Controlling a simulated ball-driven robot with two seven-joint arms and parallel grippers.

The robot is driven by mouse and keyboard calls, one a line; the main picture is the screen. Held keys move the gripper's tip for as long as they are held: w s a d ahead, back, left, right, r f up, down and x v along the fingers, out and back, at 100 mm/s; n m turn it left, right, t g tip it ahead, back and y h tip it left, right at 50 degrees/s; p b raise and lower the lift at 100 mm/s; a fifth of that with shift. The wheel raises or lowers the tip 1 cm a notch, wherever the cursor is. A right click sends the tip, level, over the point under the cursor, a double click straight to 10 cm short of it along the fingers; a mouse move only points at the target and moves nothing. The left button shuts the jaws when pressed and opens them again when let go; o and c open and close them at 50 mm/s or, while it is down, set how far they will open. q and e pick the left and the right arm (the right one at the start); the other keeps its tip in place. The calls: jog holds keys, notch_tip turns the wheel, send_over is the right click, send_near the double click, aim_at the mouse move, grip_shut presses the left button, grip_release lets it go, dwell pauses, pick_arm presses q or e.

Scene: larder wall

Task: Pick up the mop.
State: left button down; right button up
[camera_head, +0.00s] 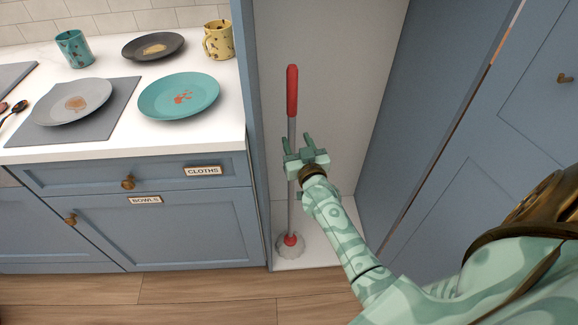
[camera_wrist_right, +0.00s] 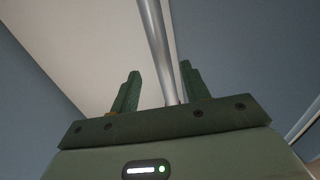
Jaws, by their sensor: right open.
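The mop stands upright in the open tall cupboard in the head view, with a red grip (camera_head: 292,92) at the top, a grey metal shaft (camera_head: 291,131) and a pale round head (camera_head: 290,248) on the cupboard floor. My right gripper (camera_head: 298,142) is at the middle of the shaft, open. In the right wrist view, the shaft (camera_wrist_right: 155,42) runs down between the two green fingers (camera_wrist_right: 160,84), closer to the right finger. I cannot tell whether either finger touches it. My left gripper is not in view.
The cupboard's blue side panel (camera_head: 247,110) stands close left of the mop, and a blue door (camera_head: 440,130) is on the right. Left is a white counter (camera_head: 190,136) with a teal plate (camera_head: 179,96), a yellow mug (camera_head: 218,40) and other dishes. Wooden floor (camera_head: 200,288) lies in front.

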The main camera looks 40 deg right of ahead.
aim_at(292, 138)
jog(key=shift+w+d, duration=0.2)
jog(key=shift+w, duration=0.4)
jog(key=b+x, duration=0.1)
jog(key=x, duration=0.1)
jog(key=b+x, duration=0.1)
jog(key=x, duration=0.1)
jog(key=shift+a+f+b, duration=0.25)
jog(key=shift+a+b, duration=0.05)
jog(key=shift+w+d+r, duration=0.1)
jog(key=shift+w, duration=0.2)
jog(key=shift+r, duration=0.15)
grip_shut()
